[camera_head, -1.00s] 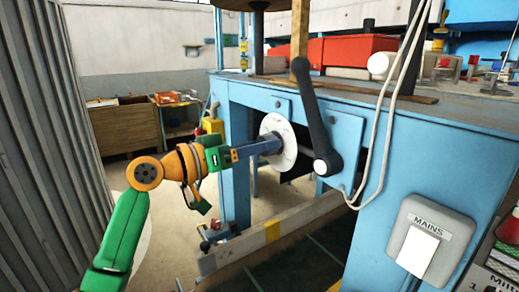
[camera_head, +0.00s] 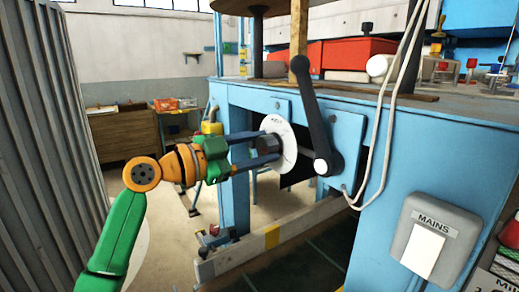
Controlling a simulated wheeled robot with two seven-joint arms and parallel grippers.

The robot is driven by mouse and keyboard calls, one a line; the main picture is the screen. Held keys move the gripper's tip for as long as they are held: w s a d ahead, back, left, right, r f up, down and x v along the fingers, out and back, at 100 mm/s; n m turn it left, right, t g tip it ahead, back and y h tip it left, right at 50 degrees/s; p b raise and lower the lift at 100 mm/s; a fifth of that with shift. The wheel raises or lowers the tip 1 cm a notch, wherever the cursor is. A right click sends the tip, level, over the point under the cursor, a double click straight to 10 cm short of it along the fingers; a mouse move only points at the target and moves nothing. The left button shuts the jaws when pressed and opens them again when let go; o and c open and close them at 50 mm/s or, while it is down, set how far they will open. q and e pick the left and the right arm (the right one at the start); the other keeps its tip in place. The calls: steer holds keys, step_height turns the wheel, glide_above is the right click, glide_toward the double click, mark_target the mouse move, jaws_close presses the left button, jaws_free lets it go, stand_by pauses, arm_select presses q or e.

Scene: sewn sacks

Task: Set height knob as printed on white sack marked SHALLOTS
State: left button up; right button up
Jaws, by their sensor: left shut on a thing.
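A dark faceted knob (camera_head: 268,145) sits at the centre of a white round dial (camera_head: 289,145) on the side of the blue bench. The dial's print is too small to read. My left gripper (camera_head: 266,147) reaches in from the left, its two dark fingers above and below the knob, shut on it. The right gripper is not in view. No white sack marked SHALLOTS shows in this view.
A black crank lever (camera_head: 313,110) stands just right of the dial. White cables hang beside it. A grey MAINS switch box (camera_head: 433,240) is at the lower right. A corrugated grey panel (camera_head: 45,150) stands at the left. A beam (camera_head: 270,240) runs below.

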mark_target(262, 151)
arm_select(q)
steer(key=shift+f+m, duration=0.2)
steer(key=shift+m, duration=2.1)
steer(key=o, duration=1.4)
steer(key=shift+r, duration=0.1)
steer(key=b+v, duration=0.2)
steer(key=v, duration=0.1)
steer(key=shift+f+b, duration=0.35)
steer(key=shift+b, duration=0.05)
steer(key=v, duration=0.1)
steer(key=b+v, duration=0.1)
steer(key=v, duration=0.2)
steer(key=shift+r, duration=0.35)
